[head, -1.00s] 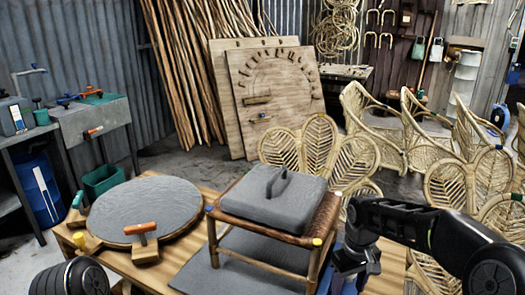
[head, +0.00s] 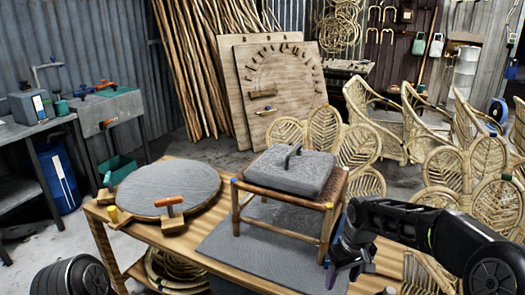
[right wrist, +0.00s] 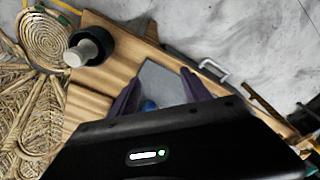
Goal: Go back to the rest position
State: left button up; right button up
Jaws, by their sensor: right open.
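My right gripper (head: 345,272) is at the lower right of the head view, beside the right side of the wooden stool (head: 327,222) and near the table's edge. In the right wrist view its two dark fingers (right wrist: 160,92) stand apart with nothing held between them. The grey mat and table top show past them. My left gripper is not in view; only a black part of my own body shows at the bottom left of the head view.
A wooden workbench (head: 150,234) carries the stool with a grey handled block (head: 290,172), a grey disc (head: 166,187) with clamps, and a grey mat (head: 235,250). Rattan chairs (head: 440,180) stand at right. A dark round holder (right wrist: 90,46) is on the table in the right wrist view.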

jog(key=s+a+f+m+t+y, duration=0.1)
jog(key=s+a+f+y, duration=0.1)
jog(key=a+f, duration=0.4)
jog(key=s+a+f+m+t+y, duration=0.1)
jog(key=s+a+f, duration=0.3)
jog(key=f, duration=0.5)
jog(key=s+a+f+m+g, duration=0.1)
jog(key=s+f, duration=0.5)
jog(key=s, duration=0.6)
jog(key=s+a+f+m+g, duration=0.1)
jog(key=s+a+f+m, duration=0.1)
jog(key=s+f, duration=0.4)
jog(key=s, duration=0.5)
jog(key=shift+s+a+f+g+y, duration=0.3)
jog(key=shift+s, duration=0.05)
